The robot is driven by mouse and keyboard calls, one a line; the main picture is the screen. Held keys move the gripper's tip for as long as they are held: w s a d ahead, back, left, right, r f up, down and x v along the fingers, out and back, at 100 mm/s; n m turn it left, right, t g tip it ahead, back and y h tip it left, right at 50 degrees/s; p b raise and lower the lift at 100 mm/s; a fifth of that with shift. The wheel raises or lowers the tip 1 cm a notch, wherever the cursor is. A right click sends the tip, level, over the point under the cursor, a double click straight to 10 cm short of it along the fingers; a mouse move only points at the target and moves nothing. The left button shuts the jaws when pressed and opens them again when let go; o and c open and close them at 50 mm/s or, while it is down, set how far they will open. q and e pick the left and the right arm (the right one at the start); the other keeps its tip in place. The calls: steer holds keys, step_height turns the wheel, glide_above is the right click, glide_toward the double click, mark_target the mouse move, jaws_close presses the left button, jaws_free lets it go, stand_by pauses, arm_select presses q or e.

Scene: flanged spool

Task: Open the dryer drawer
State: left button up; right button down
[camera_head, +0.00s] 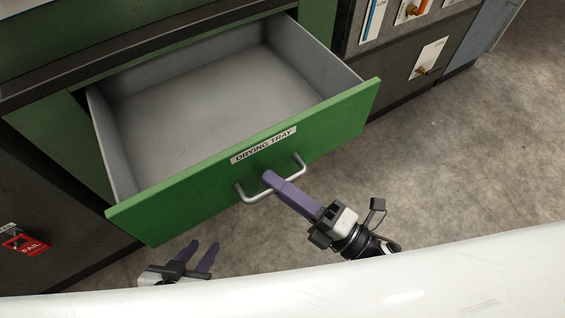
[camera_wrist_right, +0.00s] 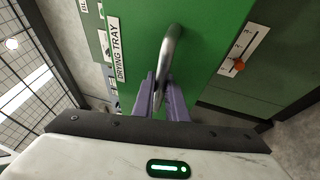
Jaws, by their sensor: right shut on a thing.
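The green drawer (camera_head: 330,125), labelled DRYING TRAY, is pulled well out of the cabinet in the head view. Its grey inside is empty. A curved metal handle (camera_head: 253,197) is on its front, and it also shows in the right wrist view (camera_wrist_right: 172,48). My right gripper (camera_head: 268,178) is shut on the handle, with its purple fingers around the bar; they also show in the right wrist view (camera_wrist_right: 161,92). My left gripper (camera_head: 204,252) is below the drawer front at the lower left, apart from it, with its two purple fingers spread and nothing between them.
A dark cabinet with a red FAIL tag (camera_head: 24,241) stands at the left. Panels with sliders (camera_head: 428,58) are at the upper right. The grey floor (camera_head: 470,150) at the right is clear. A white surface (camera_head: 440,275), which may be my own body, fills the bottom edge.

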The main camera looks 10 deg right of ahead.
steer(key=shift+s+d, duration=0.15)
steer(key=shift+s, duration=0.1)
steer(key=c, duration=2)
jaws_free()
steer(key=shift+c, duration=0.2)
steer(key=v, duration=1)
steer(key=shift+s+d+f, duration=0.15)
